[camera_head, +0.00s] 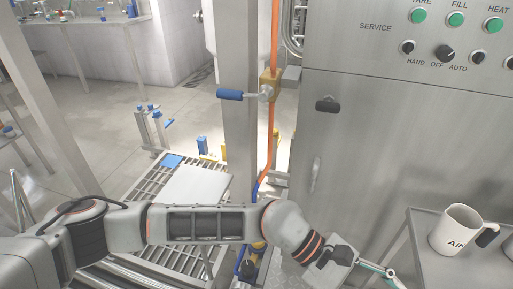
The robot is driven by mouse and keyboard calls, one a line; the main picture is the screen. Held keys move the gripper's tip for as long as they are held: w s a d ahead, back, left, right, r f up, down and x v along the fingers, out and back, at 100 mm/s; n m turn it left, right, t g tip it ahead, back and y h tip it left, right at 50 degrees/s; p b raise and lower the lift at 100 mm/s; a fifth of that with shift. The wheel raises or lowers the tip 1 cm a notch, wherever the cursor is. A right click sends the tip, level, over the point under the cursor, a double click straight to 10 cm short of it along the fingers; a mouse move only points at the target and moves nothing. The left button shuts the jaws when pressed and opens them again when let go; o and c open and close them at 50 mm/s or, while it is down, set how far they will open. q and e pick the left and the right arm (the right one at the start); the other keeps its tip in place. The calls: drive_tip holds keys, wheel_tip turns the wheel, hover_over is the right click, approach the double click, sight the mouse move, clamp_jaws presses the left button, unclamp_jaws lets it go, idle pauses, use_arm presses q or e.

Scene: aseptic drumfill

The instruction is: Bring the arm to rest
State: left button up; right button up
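My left arm (205,224) comes in from the left edge and stretches across the lower part of the head view, over the roller and grate area. Its wrist bends down to the right. My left gripper (385,272) is at the lower right, in front of the steel cabinet and left of the small side table. Its fingers are small and partly cut by the bottom edge, so their opening is unclear. I see nothing clearly held in it. My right gripper is not in view.
A steel control cabinet (400,130) with green buttons and knobs fills the right. A white jug (455,230) stands on a side table (424,226). A post with a blue-handled valve (231,94) and orange pipe rises mid-view. Open floor (110,110) lies behind left.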

use_arm(q)
drive_tip(key=s+d+r+n+h+p, duration=0.1)
drive_tip(key=d+r+n+h, duration=0.2)
drive_tip(key=r+n+h, duration=0.5)
drive_tip(key=w+a+r+n+t+h+p, duration=0.1)
drive_tip(key=w+r+n+t+h+p, duration=0.15)
drive_tip(key=w+r+n+t, duration=0.45)
drive_tip(key=w+a+n+t+y+p, duration=0.1)
drive_tip(key=w+a+n+t+y, duration=0.1)
drive_tip(key=w+a+n+t, duration=0.65)
drive_tip(key=w+a+n+t+y+p, duration=0.1)
drive_tip(key=a+n+t, duration=0.3)
drive_tip(key=n, duration=1)
drive_tip(key=a+f+n+t+y+p, duration=0.3)
drive_tip(key=a+f+n+y, duration=0.8)
drive_tip(key=a+f+n, duration=0.6)
drive_tip(key=s+a+f+n+g+y+p, duration=0.2)
drive_tip(key=s+a+f+n+g+y, duration=0.2)
drive_tip(key=s+a+f, duration=1)
drive_tip(key=a+n, duration=0.2)
drive_tip(key=n, duration=0.1)
drive_tip(key=shift+s+a+f+n+y, duration=0.15)
drive_tip(key=shift+s+f+n+y, duration=0.05)
drive_tip(key=shift+s+n+y, duration=0.15)
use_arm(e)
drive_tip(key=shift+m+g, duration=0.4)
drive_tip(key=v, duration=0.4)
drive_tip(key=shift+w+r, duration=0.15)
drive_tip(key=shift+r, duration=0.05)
